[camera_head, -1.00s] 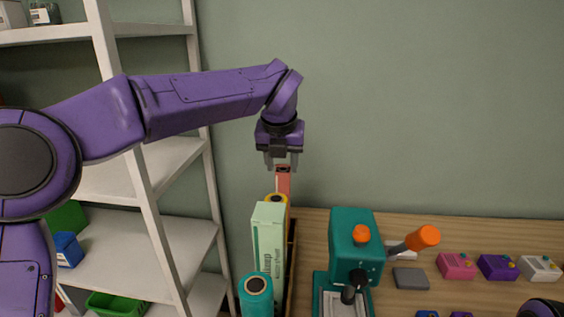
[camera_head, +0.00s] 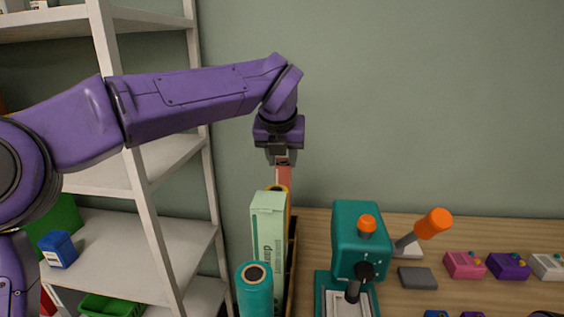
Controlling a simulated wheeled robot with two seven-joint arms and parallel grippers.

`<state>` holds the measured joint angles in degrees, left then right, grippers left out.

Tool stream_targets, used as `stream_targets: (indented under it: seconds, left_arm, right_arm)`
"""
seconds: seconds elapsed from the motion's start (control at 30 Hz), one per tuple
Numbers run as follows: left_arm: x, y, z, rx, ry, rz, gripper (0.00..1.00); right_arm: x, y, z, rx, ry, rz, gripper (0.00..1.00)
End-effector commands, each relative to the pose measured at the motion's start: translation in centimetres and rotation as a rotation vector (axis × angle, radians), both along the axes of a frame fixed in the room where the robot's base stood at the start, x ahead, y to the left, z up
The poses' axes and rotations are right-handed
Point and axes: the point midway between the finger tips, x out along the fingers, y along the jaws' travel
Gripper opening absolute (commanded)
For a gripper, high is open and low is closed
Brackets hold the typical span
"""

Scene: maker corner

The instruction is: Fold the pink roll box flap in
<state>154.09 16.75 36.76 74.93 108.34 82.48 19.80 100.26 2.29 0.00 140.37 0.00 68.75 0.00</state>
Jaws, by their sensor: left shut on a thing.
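The pink roll box (camera_head: 283,174) is a narrow salmon-pink upright shape at the back of a row of rolls and boxes, against the wall side. Only its upper part shows; a yellow roll and a mint-green box hide the rest. My left gripper (camera_head: 281,158) points down right over it, with its fingers close together at the box's top end. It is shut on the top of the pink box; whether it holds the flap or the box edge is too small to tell. The flap itself cannot be made out. My right gripper is out of view.
A mint-green box (camera_head: 268,235), a teal roll (camera_head: 255,290) and a yellow roll (camera_head: 277,187) stand close in front of the pink box. A teal press with an orange-knobbed lever (camera_head: 358,240) stands to the right. White shelving (camera_head: 150,200) is at left.

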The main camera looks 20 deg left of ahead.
Motion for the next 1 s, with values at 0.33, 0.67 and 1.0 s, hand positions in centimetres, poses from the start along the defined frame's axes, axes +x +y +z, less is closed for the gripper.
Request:
stream_targets:
  seconds: [0.33, 0.67, 1.0]
  left_arm:
    - [0.0, 0.0, 0.0, -0.001, 0.004, 0.000, 0.47]
    - [-1.7, -0.4, 3.2, -0.002, 0.000, 0.000, 0.47]
    - [-4.8, -1.0, 8.8, 0.000, 0.002, 0.000, 0.47]
  right_arm:
    - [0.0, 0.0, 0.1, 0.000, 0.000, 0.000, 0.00]
    - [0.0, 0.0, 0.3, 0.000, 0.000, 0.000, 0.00]
    - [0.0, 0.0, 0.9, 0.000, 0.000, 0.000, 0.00]
